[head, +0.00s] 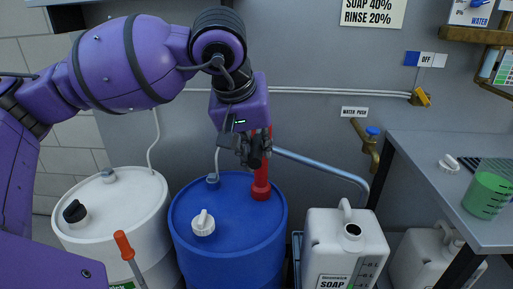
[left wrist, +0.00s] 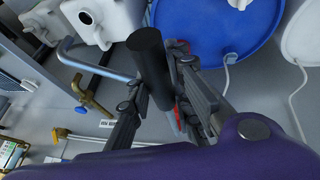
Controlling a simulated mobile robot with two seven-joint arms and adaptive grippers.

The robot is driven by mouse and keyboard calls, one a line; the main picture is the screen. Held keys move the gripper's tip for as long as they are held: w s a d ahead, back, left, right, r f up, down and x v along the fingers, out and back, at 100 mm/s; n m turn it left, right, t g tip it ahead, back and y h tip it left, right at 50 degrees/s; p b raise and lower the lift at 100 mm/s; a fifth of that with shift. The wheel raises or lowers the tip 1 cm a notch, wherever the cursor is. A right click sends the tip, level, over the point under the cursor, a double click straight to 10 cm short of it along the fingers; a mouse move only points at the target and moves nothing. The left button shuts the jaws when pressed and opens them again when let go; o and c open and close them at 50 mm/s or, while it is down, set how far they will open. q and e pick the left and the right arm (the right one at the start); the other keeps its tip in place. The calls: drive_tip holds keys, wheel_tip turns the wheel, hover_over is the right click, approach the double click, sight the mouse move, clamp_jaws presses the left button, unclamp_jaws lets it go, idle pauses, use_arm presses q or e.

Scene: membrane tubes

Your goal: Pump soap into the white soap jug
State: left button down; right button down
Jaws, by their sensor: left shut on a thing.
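The white soap jug (head: 316,247) stands right of the blue drum (head: 235,258), labelled SOAP, its top opening uncapped. It shows at the top left in the left wrist view (left wrist: 112,18). A red pump (head: 261,178) rises from the drum's top. Its metal spout (head: 318,167) runs right and bends down near the jug; I cannot tell whether its end is over the opening. My left gripper (head: 254,150) is at the pump's top, shut on the black pump handle (left wrist: 150,62), which passes between its fingers. My right gripper is not in view.
A white drum (head: 105,235) stands left of the blue one. A brass tap (head: 368,147) is on the wall.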

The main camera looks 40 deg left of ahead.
use_arm(q)
drive_tip(key=c, duration=1.6)
unclamp_jaws()
drive_tip(key=shift+o, duration=0.2)
drive_tip(key=v, duration=1.2)
